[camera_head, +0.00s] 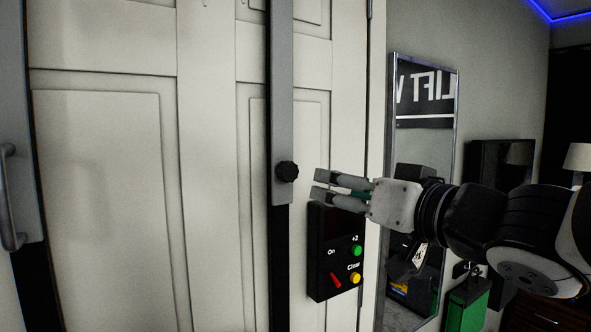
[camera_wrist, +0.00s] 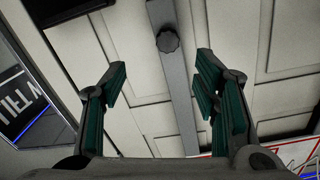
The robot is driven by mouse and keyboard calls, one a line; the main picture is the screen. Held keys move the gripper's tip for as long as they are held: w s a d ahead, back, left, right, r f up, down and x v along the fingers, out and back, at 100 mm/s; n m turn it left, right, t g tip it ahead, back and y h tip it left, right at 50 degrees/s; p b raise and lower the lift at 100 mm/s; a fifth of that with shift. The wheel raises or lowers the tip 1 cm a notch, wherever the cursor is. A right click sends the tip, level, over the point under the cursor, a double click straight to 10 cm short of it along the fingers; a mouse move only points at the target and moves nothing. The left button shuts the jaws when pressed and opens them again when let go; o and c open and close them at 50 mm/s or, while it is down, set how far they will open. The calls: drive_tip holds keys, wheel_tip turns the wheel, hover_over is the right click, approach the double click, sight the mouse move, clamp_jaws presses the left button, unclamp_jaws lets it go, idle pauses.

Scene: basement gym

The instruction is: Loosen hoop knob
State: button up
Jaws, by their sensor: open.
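The hoop knob (camera_head: 287,171) is a small black, ridged round knob on a grey vertical post (camera_head: 282,95) in front of a white panelled door. In the wrist view the knob (camera_wrist: 168,41) shows at the top, ahead of and between my fingers. My gripper (camera_head: 318,184) is open and empty, just right of the knob in the head view, its fingertips pointing left. It also shows in the wrist view (camera_wrist: 160,75) with its two green-padded fingers spread wide. The fingers are apart from the knob.
A black control box (camera_head: 335,252) with green and yellow buttons and a red switch sits just below my gripper. A metal-framed mirror (camera_head: 425,160) stands behind my arm. A grey handle (camera_head: 10,195) is at the far left. A green object (camera_head: 466,305) is lower right.

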sight(290, 175)
drive_tip(key=shift+y, duration=0.3)
drive_tip(key=x, duration=1.4)
drive_tip(key=shift+s+a+r+b, duration=0.2)
drive_tip(key=shift+s+a+b, duration=0.05)
drive_tip(key=shift+a+b, duration=0.15)
drive_tip(key=shift+d, duration=0.1)
drive_tip(key=c, duration=1.2)
